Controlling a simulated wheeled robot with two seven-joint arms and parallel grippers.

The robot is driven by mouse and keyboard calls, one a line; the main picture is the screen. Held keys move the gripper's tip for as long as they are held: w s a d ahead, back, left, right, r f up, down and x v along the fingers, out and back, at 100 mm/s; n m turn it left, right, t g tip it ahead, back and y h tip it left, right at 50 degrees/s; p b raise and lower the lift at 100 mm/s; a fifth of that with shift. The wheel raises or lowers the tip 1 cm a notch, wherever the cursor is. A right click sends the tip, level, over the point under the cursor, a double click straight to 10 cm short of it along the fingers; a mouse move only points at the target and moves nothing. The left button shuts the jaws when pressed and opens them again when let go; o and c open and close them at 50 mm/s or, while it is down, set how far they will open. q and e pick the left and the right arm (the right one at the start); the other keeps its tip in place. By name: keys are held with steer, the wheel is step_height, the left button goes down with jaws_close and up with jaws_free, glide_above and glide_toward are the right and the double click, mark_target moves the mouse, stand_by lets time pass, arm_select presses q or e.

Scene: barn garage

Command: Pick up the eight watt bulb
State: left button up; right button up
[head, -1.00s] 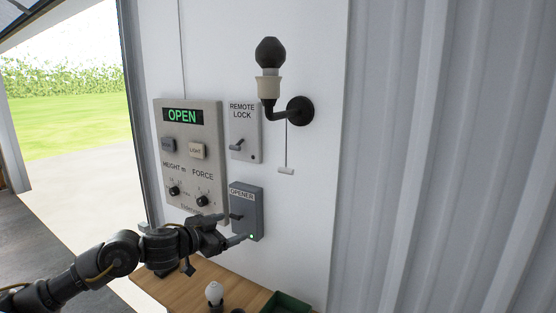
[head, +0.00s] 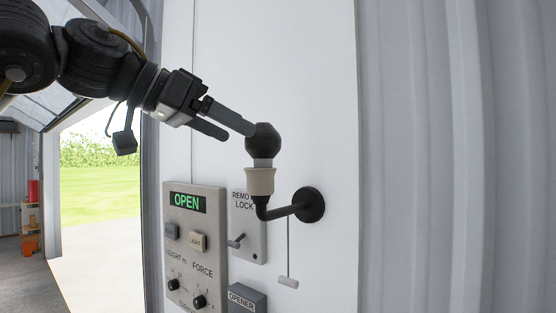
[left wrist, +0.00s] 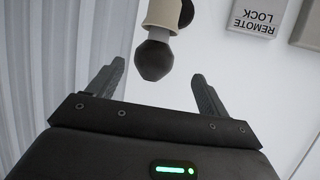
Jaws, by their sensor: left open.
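A dark bulb (head: 263,140) sits upright in the cream socket (head: 260,181) of the wall lamp. No wattage mark can be read on it. My left gripper (head: 240,132) is open, its fingers reaching toward the bulb from the left in the head view. In the left wrist view the dark bulb (left wrist: 153,61) shows between the two spread fingers, near their tips, with visible gaps on both sides. The gripper holds nothing. My right gripper is not in view.
The lamp's black arm and round wall mount (head: 309,204) are below right of the bulb, with a pull cord and handle (head: 288,282). A control panel reading OPEN (head: 194,246), a remote lock switch (head: 248,229) and an opener box (head: 246,299) are lower on the wall.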

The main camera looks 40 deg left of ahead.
mark_target(259, 142)
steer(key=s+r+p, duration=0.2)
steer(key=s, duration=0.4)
arm_select(q)
steer(key=x, duration=0.5)
steer(key=shift+d, duration=0.4)
steer(key=shift+s+r+p, duration=0.2)
steer(key=shift+p, duration=0.35)
steer(key=shift+p+x, duration=0.75)
steer(key=shift+p, duration=0.35)
steer(key=x, duration=0.3)
steer(key=shift+a+p, duration=0.1)
steer(key=shift+p, duration=0.2)
steer(key=shift+w+f, duration=0.1)
steer(key=shift+w, duration=0.05)
steer(key=shift+s, duration=0.35)
steer(key=shift+c, duration=1)
steer(key=shift+w, duration=0.1)
steer(key=c, duration=0.5)
steer(key=shift+c, duration=0.7)
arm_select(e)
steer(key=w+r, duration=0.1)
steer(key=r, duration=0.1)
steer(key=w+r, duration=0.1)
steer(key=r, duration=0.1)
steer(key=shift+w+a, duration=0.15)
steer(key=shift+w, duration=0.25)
